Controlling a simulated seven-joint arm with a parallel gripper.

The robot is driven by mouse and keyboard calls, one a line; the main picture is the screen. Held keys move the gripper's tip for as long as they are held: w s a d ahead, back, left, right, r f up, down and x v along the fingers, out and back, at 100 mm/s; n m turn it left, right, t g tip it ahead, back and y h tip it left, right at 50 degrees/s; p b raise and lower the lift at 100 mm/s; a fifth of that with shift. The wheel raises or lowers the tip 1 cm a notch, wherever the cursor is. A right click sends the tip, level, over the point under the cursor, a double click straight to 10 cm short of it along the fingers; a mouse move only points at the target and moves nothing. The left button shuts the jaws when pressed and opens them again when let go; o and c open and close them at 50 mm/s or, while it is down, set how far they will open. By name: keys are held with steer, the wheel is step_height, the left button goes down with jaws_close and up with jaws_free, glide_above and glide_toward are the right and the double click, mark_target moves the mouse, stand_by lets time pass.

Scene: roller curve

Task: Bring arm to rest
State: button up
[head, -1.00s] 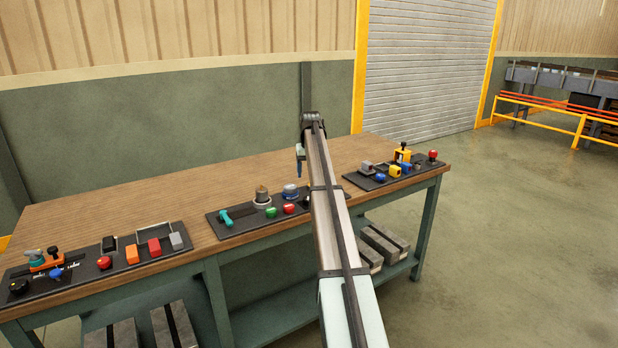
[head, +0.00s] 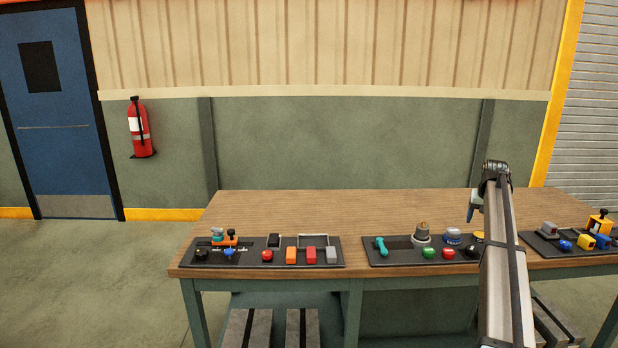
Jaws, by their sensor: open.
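My arm (head: 505,270) reaches forward from the bottom right over the workbench (head: 330,210). My gripper (head: 473,207) hangs down from the arm's far end, above the wooden top and behind the right end of the middle panel. It is small in this view and partly turned away, and I see nothing held in it. The middle panel (head: 385,259) carries a teal lever (head: 381,246), a green button (head: 428,253) and a red button (head: 448,254). My arm hides part of this panel's right end.
The left panel (head: 215,256) holds several buttons, switches and coloured blocks. The right panel (head: 535,243) has blue and yellow parts. The back of the bench top is clear. A fire extinguisher (head: 138,128) hangs on the wall near a blue door (head: 52,110).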

steer(key=s+a+f+g, duration=0.1)
steer(key=s+a+f, duration=0.8)
steer(key=f, duration=0.5)
steer(key=s+a+f+n+g+y, duration=0.1)
steer(key=s+a+f, duration=0.5)
steer(key=s+f, duration=0.55)
steer(key=s+a+f+g, duration=0.1)
steer(key=s+a+f, duration=0.7)
steer(key=f, duration=0.7)
steer(key=s+a+f+n+g, duration=0.1)
steer(key=s+a+f, duration=0.5)
steer(key=s, duration=0.7)
steer(key=s+a+f+n+g, duration=0.1)
steer(key=s+a+f+g, duration=0.2)
steer(key=s+a+f, duration=0.4)
steer(key=s+a+f+n+g, duration=0.2)
steer(key=s+a+f, duration=0.5)
steer(key=s, duration=1.2)
steer(key=shift+s+a+g+y, duration=0.2)
steer(key=shift+a+g+y, duration=0.1)
steer(key=shift+g, duration=0.3)
